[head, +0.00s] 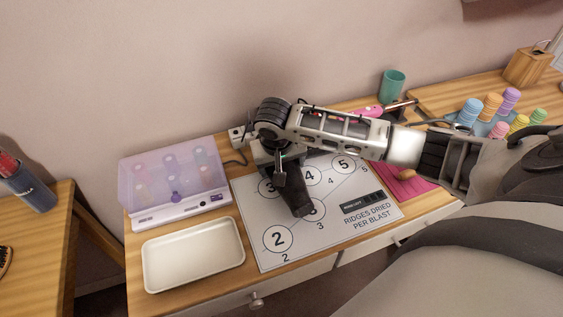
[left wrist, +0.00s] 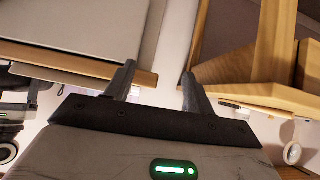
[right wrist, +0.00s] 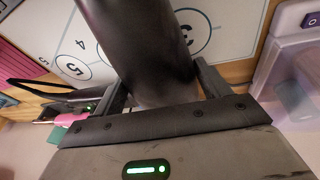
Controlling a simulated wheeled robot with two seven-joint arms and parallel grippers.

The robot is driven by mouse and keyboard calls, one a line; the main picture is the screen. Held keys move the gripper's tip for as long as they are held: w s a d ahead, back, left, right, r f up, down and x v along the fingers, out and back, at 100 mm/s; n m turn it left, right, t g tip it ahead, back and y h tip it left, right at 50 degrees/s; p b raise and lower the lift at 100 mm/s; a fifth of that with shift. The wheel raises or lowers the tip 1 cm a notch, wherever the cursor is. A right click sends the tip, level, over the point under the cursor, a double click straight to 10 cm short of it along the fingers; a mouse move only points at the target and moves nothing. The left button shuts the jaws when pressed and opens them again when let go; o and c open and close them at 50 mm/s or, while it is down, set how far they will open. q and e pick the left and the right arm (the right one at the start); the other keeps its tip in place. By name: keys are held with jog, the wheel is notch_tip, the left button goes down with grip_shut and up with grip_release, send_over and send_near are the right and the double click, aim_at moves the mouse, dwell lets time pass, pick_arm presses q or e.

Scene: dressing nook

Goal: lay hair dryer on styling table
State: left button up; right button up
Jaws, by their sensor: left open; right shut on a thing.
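The styling table (head: 185,281) is light wood with a printed white mat (head: 255,240) marked with numbered circles. My right gripper (head: 279,162) is over this mat, shut on the dark hair dryer (head: 291,190). The dryer's dark barrel (right wrist: 145,45) fills the space between the fingers in the right wrist view. The dryer hides part of the mat, and I cannot tell whether it touches it. My left gripper (left wrist: 158,88) is open and empty in the left wrist view, near wooden furniture edges; it is outside the head view.
A translucent purple roller case (head: 172,180) and a white tray (head: 193,256) stand left of the mat. A pink mat (head: 412,188) lies to the right. A teal cup (head: 392,87) and several coloured rollers (head: 490,105) stand farther right. A dark brush cup (head: 30,190) is far left.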

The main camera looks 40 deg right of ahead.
jog(key=shift+f, duration=0.35)
jog(key=o, duration=1.3)
jog(key=shift+o, duration=0.7)
jog(key=v, duration=1.6)
